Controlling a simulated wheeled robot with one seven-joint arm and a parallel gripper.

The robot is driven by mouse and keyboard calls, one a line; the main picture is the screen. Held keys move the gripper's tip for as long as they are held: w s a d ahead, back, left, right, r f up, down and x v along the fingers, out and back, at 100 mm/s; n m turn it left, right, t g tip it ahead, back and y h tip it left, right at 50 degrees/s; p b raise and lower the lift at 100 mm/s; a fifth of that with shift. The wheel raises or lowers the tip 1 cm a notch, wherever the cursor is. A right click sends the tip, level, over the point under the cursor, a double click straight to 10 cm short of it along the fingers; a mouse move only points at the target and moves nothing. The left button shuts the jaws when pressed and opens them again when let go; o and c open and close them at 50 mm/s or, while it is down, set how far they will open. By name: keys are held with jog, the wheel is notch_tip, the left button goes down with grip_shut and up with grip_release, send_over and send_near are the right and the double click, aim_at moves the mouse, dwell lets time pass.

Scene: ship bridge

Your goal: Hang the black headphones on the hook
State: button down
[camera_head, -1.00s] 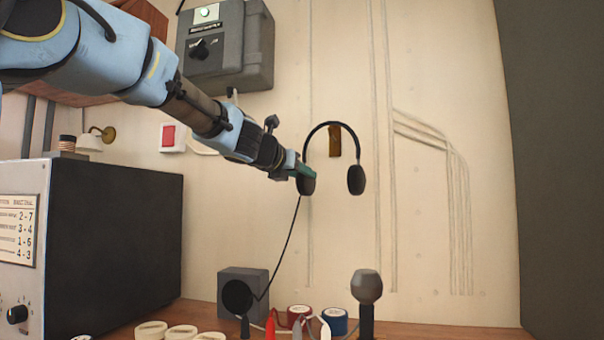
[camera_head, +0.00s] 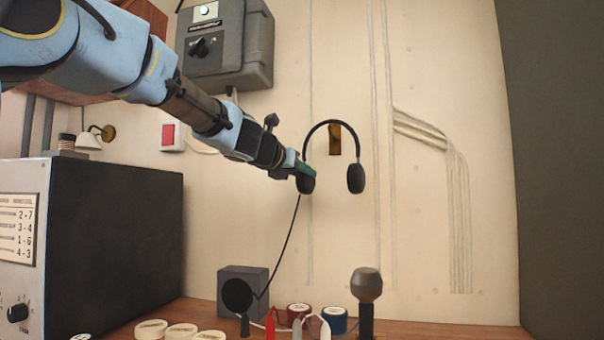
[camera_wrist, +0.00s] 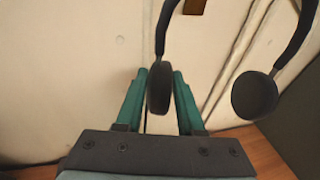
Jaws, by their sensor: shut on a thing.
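The black headphones (camera_head: 356,179) hang upright in the air in front of the wall, band at the top. My gripper (camera_head: 304,172) is shut on their left earcup, which also shows between the green fingers in the wrist view (camera_wrist: 160,88). The right earcup (camera_wrist: 254,95) hangs free. The brown hook plate (camera_head: 335,139) is on the wall, just under the top of the band in the head view; it shows partly at the top of the wrist view (camera_wrist: 194,6). Whether the band touches the hook cannot be told. A cable runs down from the left earcup.
A grey box with a round black front (camera_head: 243,290), a microphone (camera_head: 366,300) and several tape rolls and lids stand on the wooden counter (camera_head: 430,330) below. A dark cabinet (camera_head: 115,245) is at left, a grey wall box (camera_head: 226,45) above.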

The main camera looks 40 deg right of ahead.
jog(key=shift+w+d, duration=0.2)
jog(key=shift+d, duration=0.1)
jog(key=shift+w+d, duration=0.2)
jog(key=shift+d, duration=0.1)
jog(key=shift+w+d+f+p, duration=0.1)
jog(key=shift+w+d+p, duration=0.1)
jog(key=shift+p, duration=0.1)
jog(key=shift+w+d+f, duration=0.35)
jog(key=shift+d+f, duration=0.15)
jog(key=shift+d, duration=0.1)
dwell(1.8)
dwell(0.5)
jog(key=shift+c, duration=2.2)
grip_release()
jog(key=shift+f, duration=0.1)
jog(key=shift+s+a+b, duration=0.55)
jog(key=shift+s+a, duration=0.25)
jog(key=shift+a, duration=0.45)
jog(key=shift+s+a+b, duration=0.6)
jog(key=shift+s+a, duration=0.25)
jog(key=shift+a, duration=0.45)
jog(key=shift+s+a+b, duration=0.55)
jog(key=shift+s+a, duration=0.25)
jog(key=shift+a, duration=0.45)
